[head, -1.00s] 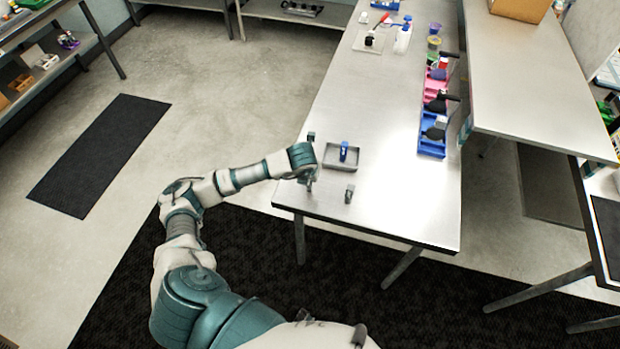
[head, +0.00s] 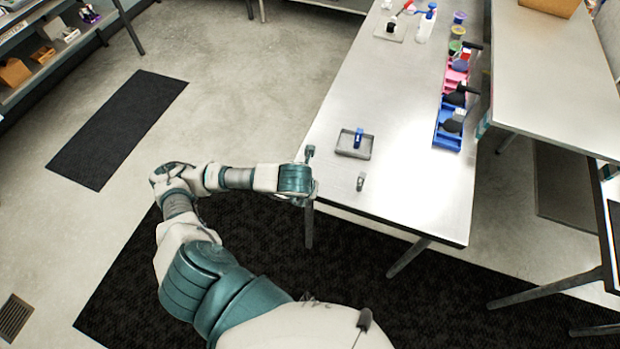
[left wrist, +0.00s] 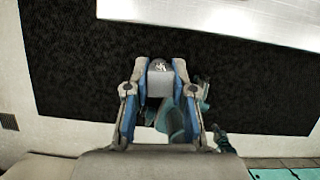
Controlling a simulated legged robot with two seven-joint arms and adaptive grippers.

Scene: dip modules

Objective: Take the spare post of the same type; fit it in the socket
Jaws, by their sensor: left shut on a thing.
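My left gripper (left wrist: 160,92) is shut on a small grey block-like piece (left wrist: 159,84) with a dark rounded end, seen in the left wrist view. Its type cannot be told. In the head view the gripper is hidden under my teal wrist, at the table's near left corner. The wrist view shows dark carpet below the gripper and the table edge ahead. A small grey post (head: 361,181) stands on the table to the right of my wrist. A shallow grey tray (head: 367,153) lies behind it with a blue piece (head: 358,138) in it. I cannot make out the socket. My right gripper is out of view.
The steel table (head: 410,190) has clear room at its near right. Blue (head: 446,140) and pink bins with dark-headed tools line its right edge. Bottles and a pale mat (head: 390,34) are at the far end. A higher bench (head: 550,90) adjoins on the right.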

